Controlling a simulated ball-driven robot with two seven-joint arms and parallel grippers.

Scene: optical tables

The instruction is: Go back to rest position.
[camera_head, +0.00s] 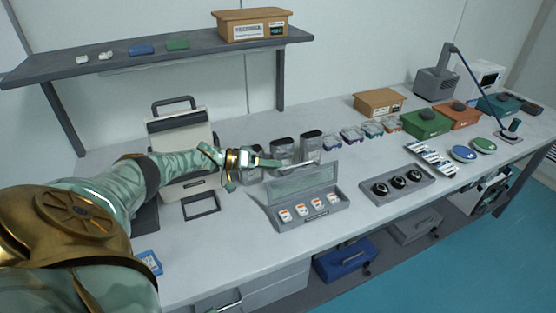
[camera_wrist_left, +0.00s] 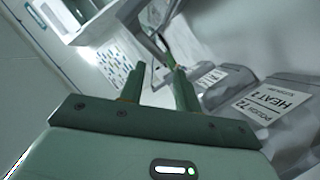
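My left arm comes in from the left and reaches out over the table (camera_head: 240,235). My left gripper (camera_head: 256,165) is above the table's back half, in front of several dark-lidded grey containers (camera_head: 312,146). In the left wrist view its two green fingers (camera_wrist_left: 160,85) stand apart with nothing seen between them. Grey packs with printed white labels (camera_wrist_left: 270,102) lie to the right of the fingers in that view, and do not appear gripped. My right gripper is not in view.
An open grey case (camera_head: 312,208) with several white items stands right of the gripper. A tray of black round parts (camera_head: 398,186) is farther right. A beige case (camera_head: 183,140) stands behind my arm. A shelf (camera_head: 150,60) hangs above the back left.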

